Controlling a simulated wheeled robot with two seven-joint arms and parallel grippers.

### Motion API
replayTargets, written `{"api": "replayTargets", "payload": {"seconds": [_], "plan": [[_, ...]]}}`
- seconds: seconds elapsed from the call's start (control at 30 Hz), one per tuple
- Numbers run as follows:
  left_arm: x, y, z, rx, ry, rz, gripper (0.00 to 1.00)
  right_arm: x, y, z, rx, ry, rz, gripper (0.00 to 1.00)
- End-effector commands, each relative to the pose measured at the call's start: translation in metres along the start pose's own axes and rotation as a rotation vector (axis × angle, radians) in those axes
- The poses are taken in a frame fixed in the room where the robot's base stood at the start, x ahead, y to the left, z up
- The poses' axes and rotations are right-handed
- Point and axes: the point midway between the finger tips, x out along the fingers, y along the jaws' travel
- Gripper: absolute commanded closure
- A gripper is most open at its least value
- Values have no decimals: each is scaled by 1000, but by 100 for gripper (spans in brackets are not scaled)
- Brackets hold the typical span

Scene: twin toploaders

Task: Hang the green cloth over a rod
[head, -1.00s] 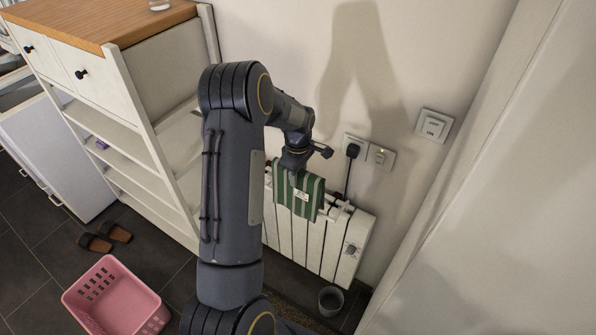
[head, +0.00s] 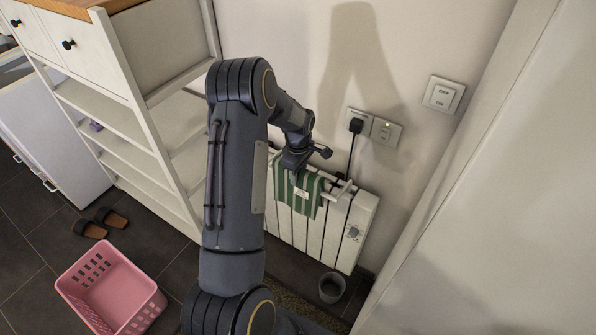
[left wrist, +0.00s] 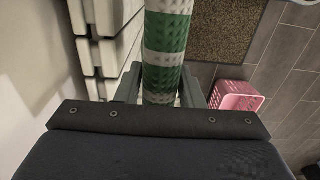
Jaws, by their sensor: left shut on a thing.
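The green cloth with pale stripes (head: 307,197) hangs in front of the radiator's top edge, below my left gripper (head: 289,177). My left gripper is shut on the cloth; in the left wrist view the cloth (left wrist: 167,40) runs out from between the two fingers (left wrist: 160,88). A white rod (head: 341,188) shows at the top of the radiator, just right of the cloth. The cloth and gripper hide the rest of it, and I cannot tell whether the cloth touches it. My right gripper is not in view.
The white radiator (head: 335,232) stands against the wall, with a plug and cord (head: 354,135) above it. A grey bin (head: 332,287) is on the floor below. A pink basket (head: 110,290) and white shelving (head: 125,125) are at left. A white panel (head: 500,200) bounds the right.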

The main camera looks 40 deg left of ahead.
Motion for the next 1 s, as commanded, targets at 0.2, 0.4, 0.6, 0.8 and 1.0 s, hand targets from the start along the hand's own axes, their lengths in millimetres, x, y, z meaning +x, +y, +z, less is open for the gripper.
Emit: {"api": "replayTargets", "payload": {"seconds": [0.2, 0.4, 0.6, 0.8, 1.0], "plan": [[26, 0, 0, 1, 1, 0, 100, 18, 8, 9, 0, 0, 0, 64], [41, 0, 0, 0, 1, 1, 100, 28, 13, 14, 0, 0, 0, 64], [48, 0, 0, 0, 1, 1, 100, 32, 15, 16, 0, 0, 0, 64], [49, 0, 0, 0, 1, 1, 100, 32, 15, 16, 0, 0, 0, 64], [49, 0, 0, 0, 1, 1, 59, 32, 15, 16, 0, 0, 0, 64]]}}
